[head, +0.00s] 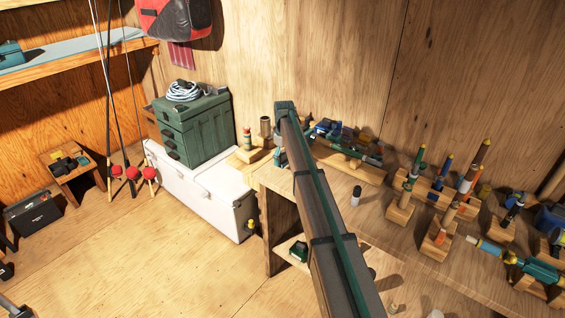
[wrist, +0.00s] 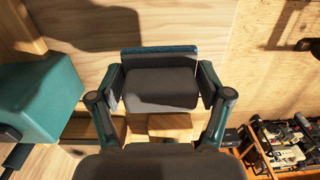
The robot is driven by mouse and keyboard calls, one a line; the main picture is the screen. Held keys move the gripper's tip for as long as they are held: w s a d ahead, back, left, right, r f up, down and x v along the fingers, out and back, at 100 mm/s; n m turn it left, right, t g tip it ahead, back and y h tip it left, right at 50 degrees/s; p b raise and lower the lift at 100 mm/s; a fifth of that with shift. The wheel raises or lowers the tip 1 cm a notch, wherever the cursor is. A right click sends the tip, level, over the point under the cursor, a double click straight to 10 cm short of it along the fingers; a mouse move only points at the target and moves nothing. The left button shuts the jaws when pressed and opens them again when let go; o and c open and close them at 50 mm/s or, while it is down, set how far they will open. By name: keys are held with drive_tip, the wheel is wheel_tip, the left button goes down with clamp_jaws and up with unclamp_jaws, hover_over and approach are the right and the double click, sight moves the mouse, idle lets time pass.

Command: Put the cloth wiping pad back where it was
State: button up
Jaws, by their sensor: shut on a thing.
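The cloth wiping pad (wrist: 160,86) is a dark grey block with a blue strip along its far edge in the wrist view. My gripper (wrist: 160,90) has one green-and-dark finger on each side of the pad and is shut on it. The pad appears held over a pale wooden surface (wrist: 185,25); I cannot tell whether it touches anything beneath. In the head view my arm reaches away toward the back of the bench, and the gripper and pad are mostly hidden behind its end.
The wooden bench (head: 420,263) holds several wooden stands with rods and a dark cylinder with a pale top (head: 356,195). A white chest (head: 200,193) with a green tackle box (head: 195,130) stands left of it. In the wrist view, a wooden block (wrist: 170,123) lies below the pad.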

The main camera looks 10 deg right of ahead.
sight(283, 170)
drive_tip(key=shift+w+a+f, duration=0.1)
drive_tip(key=shift+w+f, duration=0.2)
drive_tip(key=f+p, duration=0.2)
drive_tip(key=shift+w+f, duration=0.2)
drive_tip(key=shift+f, duration=0.65)
drive_tip(key=shift+f, duration=0.2)
drive_tip(key=o, duration=1.1)
drive_tip(key=shift+c, duration=0.2)
drive_tip(key=shift+r, duration=0.1)
wheel_tip(283, 170, up, 12)
drive_tip(key=b, duration=0.4)
drive_tip(key=shift+r, duration=0.1)
